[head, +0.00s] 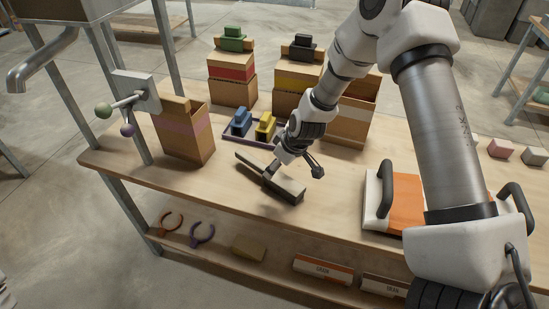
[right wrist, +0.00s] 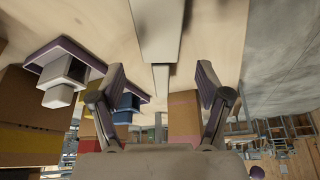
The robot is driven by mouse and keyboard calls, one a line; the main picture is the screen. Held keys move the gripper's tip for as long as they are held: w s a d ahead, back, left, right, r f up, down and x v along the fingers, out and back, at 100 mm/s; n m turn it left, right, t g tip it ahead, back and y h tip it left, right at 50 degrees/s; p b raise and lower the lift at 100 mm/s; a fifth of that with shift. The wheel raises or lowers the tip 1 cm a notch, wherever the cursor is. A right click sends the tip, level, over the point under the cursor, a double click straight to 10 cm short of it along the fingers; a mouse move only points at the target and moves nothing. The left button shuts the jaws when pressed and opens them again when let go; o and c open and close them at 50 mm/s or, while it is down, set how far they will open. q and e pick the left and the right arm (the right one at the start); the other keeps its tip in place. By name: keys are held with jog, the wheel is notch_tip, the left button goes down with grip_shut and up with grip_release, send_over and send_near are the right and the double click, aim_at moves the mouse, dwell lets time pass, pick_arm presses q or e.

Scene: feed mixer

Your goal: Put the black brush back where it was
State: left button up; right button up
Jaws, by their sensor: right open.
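A long brush-like tool with a narrow handle and a wider dark grey head (head: 288,190) lies on the wooden table, its handle pointing to the upper left. I take it for the black brush; its top looks pale brown. My right gripper (head: 293,176) is low over it, with the fingers spread. In the right wrist view, the open fingers (right wrist: 160,72) stand either side of the tool's line, and its pale body (right wrist: 158,28) shows beyond them. I cannot tell whether the fingers touch it. My left gripper is not in view.
Behind is a purple tray (head: 229,139) with blue and yellow blocks. Cardboard boxes (head: 233,91) stand at the back, topped by green and black blocks. A pink-banded box (head: 184,135) stands left. An orange-and-white case (head: 405,205) is right. The table's front left is clear.

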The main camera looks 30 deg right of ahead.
jog(key=a+p+v, duration=0.1)
jog(key=p+v, duration=0.4)
jog(key=v, duration=0.1)
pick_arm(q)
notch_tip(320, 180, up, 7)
pick_arm(e)
jog(key=s+a+f+m+g, duration=0.1)
jog(key=s+f, duration=0.3)
jog(key=s, duration=0.5)
jog(key=s+a+f+m+g+h, duration=0.1)
jog(key=s+a+f, duration=0.3)
jog(key=s, duration=0.5)
jog(key=s+a+f+m+g, duration=0.2)
jog(key=s+f, duration=0.4)
jog(key=s, duration=0.4)
jog(key=shift+a, duration=0.25)
pick_arm(q)
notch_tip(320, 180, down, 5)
jog(key=b, duration=0.5)
pick_arm(e)
notch_tip(320, 180, down, 5)
jog(key=shift+r, duration=0.1)
